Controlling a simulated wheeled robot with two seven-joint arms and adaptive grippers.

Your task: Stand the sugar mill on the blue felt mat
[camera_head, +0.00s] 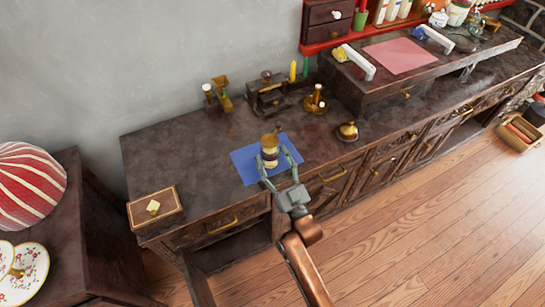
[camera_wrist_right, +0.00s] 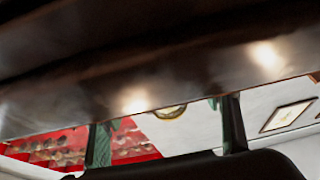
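The sugar mill (camera_head: 269,158), with a brass top and a pale band, stands upright on the blue felt mat (camera_head: 245,167) on the dark counter. My right gripper (camera_head: 278,159) reaches in from the front, with its fingers spread around the near side of the mill. In the right wrist view the two fingers (camera_wrist_right: 165,135) are wide apart, and I see no mill held between them. Whether either finger touches the mill is not clear. My left gripper is not in view.
A brass bell (camera_head: 347,131) stands right of the mat. A dark wooden grinder (camera_head: 267,93) and brass pieces stand behind it. A wooden box (camera_head: 155,208) sits at the counter's left end. The counter left of the mat is clear.

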